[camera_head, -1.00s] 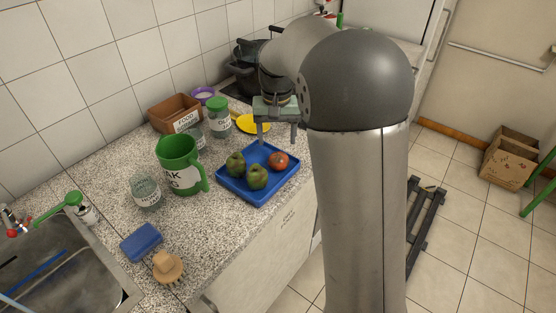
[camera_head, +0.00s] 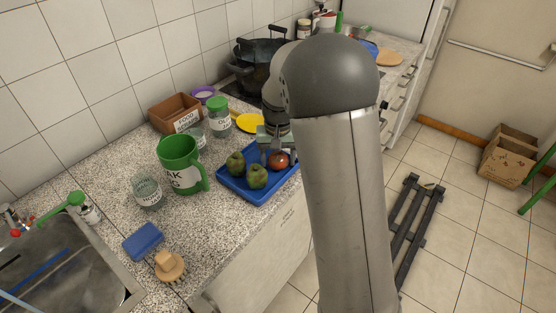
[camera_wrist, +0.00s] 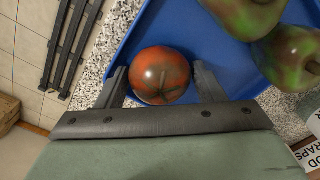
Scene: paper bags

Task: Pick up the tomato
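The red tomato (camera_head: 279,160) sits at the right side of the blue tray (camera_head: 233,188) on the counter. In the wrist view the tomato (camera_wrist: 160,75) lies between the two fingers of my gripper (camera_wrist: 162,82), with its dark green stem marks facing the camera. The fingers are spread, one on each side, with a small gap showing at each side. In the head view my gripper (camera_head: 275,152) is low over the tray at the tomato, and it partly covers the tomato's edge.
Two green fruits (camera_head: 257,176) (camera_head: 236,164) share the tray, left of the tomato. A green mug (camera_head: 178,165), a glass jar (camera_head: 148,193) and a green-lidded jar (camera_head: 218,117) stand to the left. A yellow plate (camera_head: 250,123) lies behind. Floor lies beyond the counter's front edge.

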